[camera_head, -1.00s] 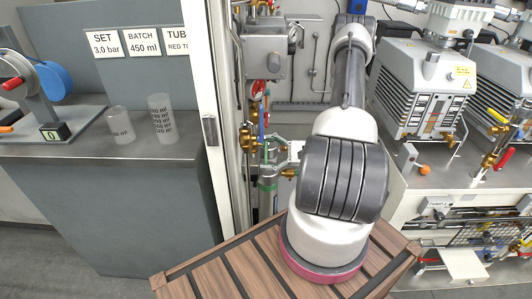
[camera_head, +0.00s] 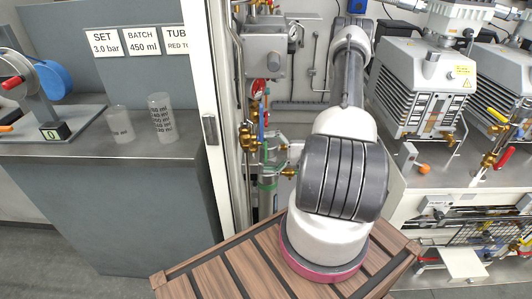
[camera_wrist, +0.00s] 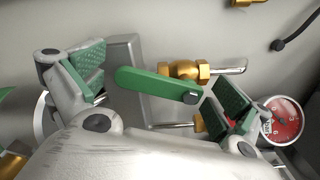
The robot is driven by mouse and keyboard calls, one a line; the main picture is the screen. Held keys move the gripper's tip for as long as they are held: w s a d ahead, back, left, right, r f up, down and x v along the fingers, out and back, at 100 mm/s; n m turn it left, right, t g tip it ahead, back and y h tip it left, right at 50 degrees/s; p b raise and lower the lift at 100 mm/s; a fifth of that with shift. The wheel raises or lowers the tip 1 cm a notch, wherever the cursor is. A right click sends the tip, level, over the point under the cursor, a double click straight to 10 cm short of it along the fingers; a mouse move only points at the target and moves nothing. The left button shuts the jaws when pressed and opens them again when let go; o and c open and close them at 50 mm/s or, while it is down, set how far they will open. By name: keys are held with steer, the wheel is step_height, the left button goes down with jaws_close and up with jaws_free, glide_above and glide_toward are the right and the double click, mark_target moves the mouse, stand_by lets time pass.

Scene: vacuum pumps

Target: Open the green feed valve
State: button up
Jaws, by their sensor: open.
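The green valve lever (camera_wrist: 148,83) lies between the two fingers of my gripper (camera_wrist: 162,86) in the wrist view. It runs nearly level across the picture, with a dark nut at its right end. The green-padded fingers are spread wide, one to its left and one to its right, and hold nothing. A gap shows on both sides of the lever. Brass fittings (camera_wrist: 186,69) with a metal pipe stub sit behind it. In the head view, my arm hides part of this area, and the lever is too small to make out.
A red-faced gauge (camera_wrist: 283,121) is close beside the right finger. Brass valves (camera_head: 250,138) and pipes crowd the narrow cabinet. A white door post (camera_head: 205,110) borders it on the left, pumps (camera_head: 418,85) on the right. Two clear beakers (camera_head: 161,118) stand on the left bench.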

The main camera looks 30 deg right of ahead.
steer(key=shift+d, duration=0.1)
steer(key=shift+v, duration=0.95)
steer(key=v, duration=0.6)
stand_by(0.4)
